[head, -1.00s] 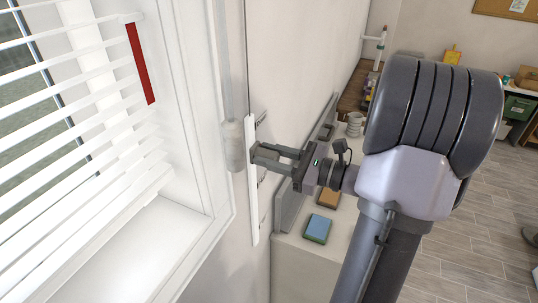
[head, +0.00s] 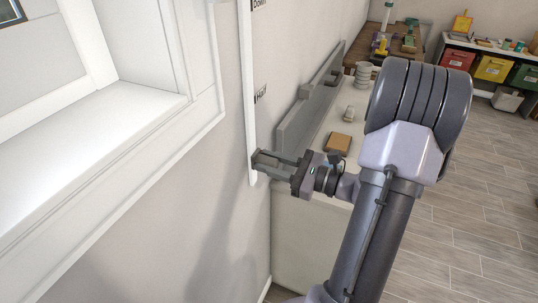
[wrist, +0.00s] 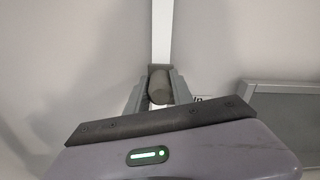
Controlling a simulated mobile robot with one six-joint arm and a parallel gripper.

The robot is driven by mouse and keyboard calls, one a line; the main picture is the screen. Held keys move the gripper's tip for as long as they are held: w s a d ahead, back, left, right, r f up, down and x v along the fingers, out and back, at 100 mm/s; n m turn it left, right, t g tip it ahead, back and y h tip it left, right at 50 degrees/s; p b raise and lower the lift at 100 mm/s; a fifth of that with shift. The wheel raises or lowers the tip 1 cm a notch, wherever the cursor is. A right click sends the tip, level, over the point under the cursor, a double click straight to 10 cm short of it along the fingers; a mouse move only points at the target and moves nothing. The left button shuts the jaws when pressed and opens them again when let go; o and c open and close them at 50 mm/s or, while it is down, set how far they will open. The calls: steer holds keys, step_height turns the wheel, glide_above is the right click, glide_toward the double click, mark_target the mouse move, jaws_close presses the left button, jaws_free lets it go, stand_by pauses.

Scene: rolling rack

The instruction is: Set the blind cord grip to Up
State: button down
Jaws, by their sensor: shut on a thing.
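The blind cord grip (wrist: 159,86) is a grey cylinder. In the wrist view it sits between the two fingers of my gripper (wrist: 159,95), which is shut on it. In the head view my gripper (head: 260,163) is at the lower end of the white vertical strip (head: 248,75) on the wall, and the grip is mostly hidden by the fingers. The strip's label "Down" (head: 259,4) is at the top and a lower label, apparently "Half" (head: 260,94), is above my gripper. A partly covered label (wrist: 201,98) shows beside my right finger in the wrist view.
The window frame (head: 150,140) is at the left, with no slats across the visible glass. A white counter (head: 310,215) with a grey back panel (head: 300,120) stands close right of my gripper. An orange-brown block (head: 338,144) lies on it.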

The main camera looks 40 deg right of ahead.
step_height(320, 180, down, 6)
steer(key=b, duration=0.3)
steer(key=shift+r, duration=0.15)
steer(key=shift+a, duration=0.1)
steer(key=shift+f, duration=0.2)
steer(key=c, duration=1.1)
jaws_free()
steer(key=shift+s+r, duration=0.1)
steer(key=shift+s+d, duration=0.3)
steer(key=shift+s, duration=0.05)
steer(key=p+v, duration=0.4)
steer(key=v, duration=1.2)
steer(key=shift+s, duration=0.25)
